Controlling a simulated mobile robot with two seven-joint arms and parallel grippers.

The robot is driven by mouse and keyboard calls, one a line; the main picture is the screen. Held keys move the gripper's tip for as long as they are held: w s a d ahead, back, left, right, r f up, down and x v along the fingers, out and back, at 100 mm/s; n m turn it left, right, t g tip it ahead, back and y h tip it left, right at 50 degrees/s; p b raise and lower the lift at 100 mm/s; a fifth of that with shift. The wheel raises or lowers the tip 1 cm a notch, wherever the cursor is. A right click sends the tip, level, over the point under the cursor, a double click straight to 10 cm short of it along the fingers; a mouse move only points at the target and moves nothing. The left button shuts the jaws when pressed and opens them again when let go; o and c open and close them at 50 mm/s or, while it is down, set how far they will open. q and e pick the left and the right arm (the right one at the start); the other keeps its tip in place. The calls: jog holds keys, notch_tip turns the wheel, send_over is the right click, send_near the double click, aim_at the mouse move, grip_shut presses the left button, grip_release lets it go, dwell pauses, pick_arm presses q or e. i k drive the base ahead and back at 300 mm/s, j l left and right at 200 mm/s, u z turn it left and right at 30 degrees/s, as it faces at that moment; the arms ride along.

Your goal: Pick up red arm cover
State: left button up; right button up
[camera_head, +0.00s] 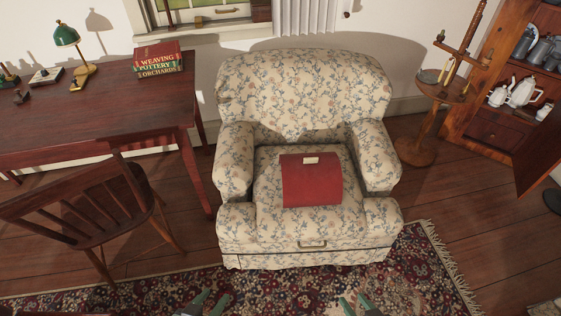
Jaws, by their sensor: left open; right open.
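My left gripper (212,298) shows at the bottom edge of the view, open and empty, over the rug. My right gripper (356,300) is at the bottom edge further right, also open and empty. Both are well in front of the chair and apart from the cover. Most of both arms is out of view.
A wooden desk (95,112) with a lamp (72,50) and books (158,60) stands at left, a wooden chair (90,212) before it. A round stand (445,86) and a cabinet (490,132) are at right. A patterned rug (270,289) lies in front of the armchair.

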aim_at(309, 179)
jog(key=i+l+u, duration=0.2)
jog(key=u, duration=0.25)
jog(key=i+l+u, duration=0.15)
jog(key=l+u, duration=0.3)
